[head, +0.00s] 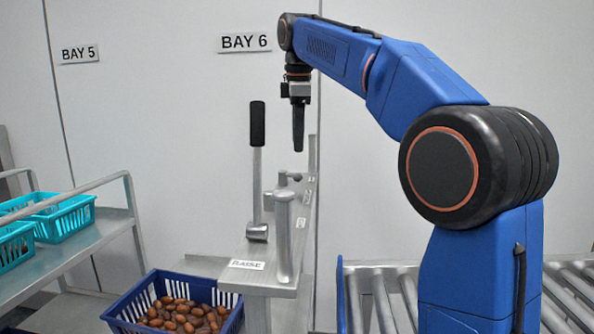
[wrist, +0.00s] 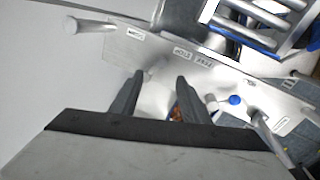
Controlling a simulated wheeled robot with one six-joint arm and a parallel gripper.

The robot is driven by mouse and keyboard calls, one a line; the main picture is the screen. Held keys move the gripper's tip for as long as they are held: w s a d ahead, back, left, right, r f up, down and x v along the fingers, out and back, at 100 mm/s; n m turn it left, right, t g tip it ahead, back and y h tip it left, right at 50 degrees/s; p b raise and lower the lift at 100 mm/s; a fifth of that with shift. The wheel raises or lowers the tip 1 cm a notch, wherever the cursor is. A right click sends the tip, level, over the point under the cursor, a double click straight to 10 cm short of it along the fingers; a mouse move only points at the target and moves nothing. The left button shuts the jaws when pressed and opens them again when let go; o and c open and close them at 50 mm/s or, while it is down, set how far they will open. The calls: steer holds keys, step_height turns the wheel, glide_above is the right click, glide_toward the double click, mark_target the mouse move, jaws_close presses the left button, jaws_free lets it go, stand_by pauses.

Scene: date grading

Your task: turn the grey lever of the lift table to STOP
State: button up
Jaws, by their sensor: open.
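A narrow grey panel (head: 262,277) carries several levers and small white labels. A small grey lever (head: 288,177) stands toward its far end, and a thick grey upright handle (head: 283,240) stands nearer. I cannot tell surely which one belongs to the lift table. My gripper (head: 298,148) points down above the far part of the panel, apart from the levers. In the wrist view my gripper (wrist: 162,75) is open and empty over the panel (wrist: 160,45). A label that seems to read STOP (wrist: 182,53) lies beyond the fingertips. My fingers and wrist hide part of the panel.
A blue crate of dates (head: 150,298) is below left, a cart (head: 100,232) with teal baskets at left, a roller conveyor (head: 380,300) at right.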

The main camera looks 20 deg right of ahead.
steer(key=f, duration=0.3)
steer(key=w+f, duration=0.1)
steer(key=f, duration=0.5)
steer(key=shift+w+d+f, duration=0.2)
steer(key=shift+w+f, duration=0.2)
